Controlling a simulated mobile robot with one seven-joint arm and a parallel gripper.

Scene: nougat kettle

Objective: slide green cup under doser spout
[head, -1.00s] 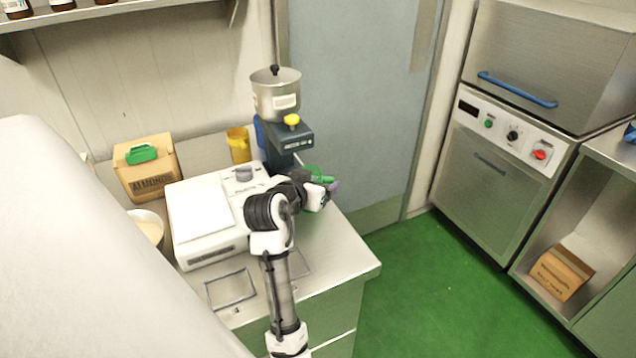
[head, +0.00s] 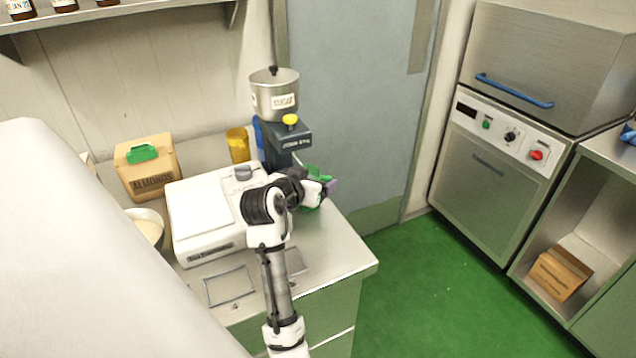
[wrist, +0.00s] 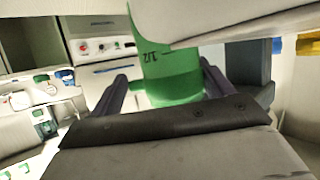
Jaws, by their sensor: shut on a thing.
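The green cup (head: 314,172) is at the right side of the counter, just right of and below the doser (head: 287,140), largely hidden behind my wrist in the head view. My gripper (wrist: 165,82) is shut on the green cup, which shows in the wrist view (wrist: 172,88) between the two dark fingers with a "1/2" mark on its wall. The doser carries a steel sugar pot and a yellow knob. Its spout is hidden, so I cannot tell whether the cup is under it.
A white scale (head: 205,215) stands left of my arm. A yellow cup (head: 238,145) is behind it, with a blue one (head: 259,138) beside the doser. An almonds box (head: 147,170) and a bowl (head: 148,228) are at left. The counter's front right corner is clear.

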